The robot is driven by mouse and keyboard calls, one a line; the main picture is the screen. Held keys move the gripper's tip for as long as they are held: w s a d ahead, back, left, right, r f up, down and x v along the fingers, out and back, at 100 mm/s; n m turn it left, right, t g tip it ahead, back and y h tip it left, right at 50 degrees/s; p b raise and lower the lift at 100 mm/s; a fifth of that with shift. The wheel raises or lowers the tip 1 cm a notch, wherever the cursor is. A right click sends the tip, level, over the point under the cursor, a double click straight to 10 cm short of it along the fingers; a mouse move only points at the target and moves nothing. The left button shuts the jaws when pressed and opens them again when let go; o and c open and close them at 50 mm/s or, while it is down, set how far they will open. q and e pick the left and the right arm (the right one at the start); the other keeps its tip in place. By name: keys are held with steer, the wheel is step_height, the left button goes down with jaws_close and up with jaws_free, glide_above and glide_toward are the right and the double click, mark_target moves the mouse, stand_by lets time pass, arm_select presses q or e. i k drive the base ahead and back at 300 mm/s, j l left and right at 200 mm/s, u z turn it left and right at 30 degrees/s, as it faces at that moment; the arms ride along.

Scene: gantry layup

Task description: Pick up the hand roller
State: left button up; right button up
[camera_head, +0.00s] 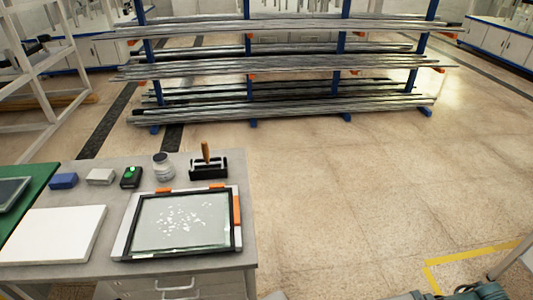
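The hand roller (205,151) has an upright wooden-brown handle. It rests in a black holder (209,172) at the back right of the grey workbench (250,225). Its roller part is mostly hidden in or merged with the dark holder. Neither of my grippers can be made out in the head view, and nothing touches the hand roller.
A framed glass panel with white flakes (180,222) lies in front of the hand roller. A jar (163,166), a black-green box (131,177), a grey box (101,177) and a blue box (64,181) stand leftward.

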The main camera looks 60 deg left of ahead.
mark_target(205, 150)
steer(key=i+l+z, duration=0.1)
steer(key=i, duration=0.25)
steer(key=i+l+z, duration=0.1)
steer(key=i, duration=0.25)
steer(key=i+u, duration=0.7)
steer(key=u, duration=0.2)
steer(key=i+j+u, duration=0.2)
steer(key=u, duration=0.3)
steer(key=i+u, duration=0.7)
steer(key=u, duration=0.25)
steer(key=i+l+u, duration=0.15)
steer(key=u, duration=0.35)
steer(key=i+u, duration=0.65)
steer(key=u, duration=0.15)
steer(key=i+l+u, duration=0.1)
steer(key=i+u, duration=0.25)
steer(key=i+l+u, duration=0.2)
steer(key=u, duration=0.2)
